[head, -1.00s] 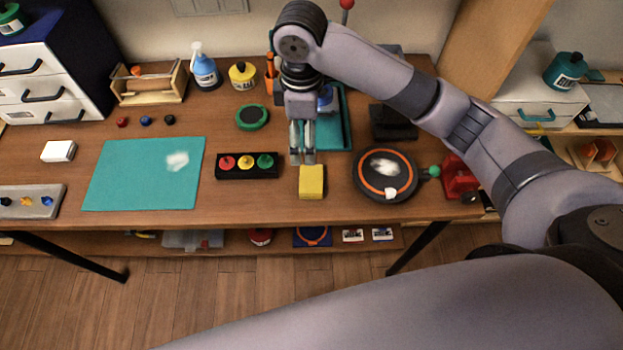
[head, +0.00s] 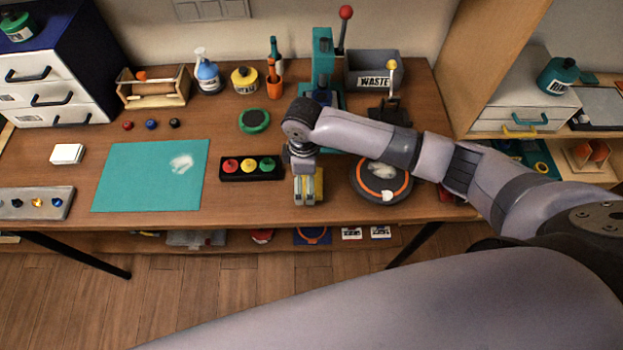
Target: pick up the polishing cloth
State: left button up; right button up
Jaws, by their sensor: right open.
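A small yellow block-like pad (head: 319,184) lies near the front edge of the workbench, just right of the three-button box. It is probably the polishing cloth. My right gripper (head: 306,199) is right over it, pointing down, with open fingers, and hides most of it. I cannot tell whether the fingers touch the pad. My left gripper is not in view.
The button box (head: 252,167) is close on the left, and the round orange-ringed turntable (head: 381,180) is close on the right. A teal mat (head: 140,185) lies further left. A teal press (head: 323,60) and a waste bin (head: 374,68) stand behind.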

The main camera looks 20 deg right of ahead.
jog(key=shift+f, duration=0.6)
jog(key=shift+c, duration=0.6)
jog(key=c, duration=0.9)
jog(key=shift+r, duration=0.1)
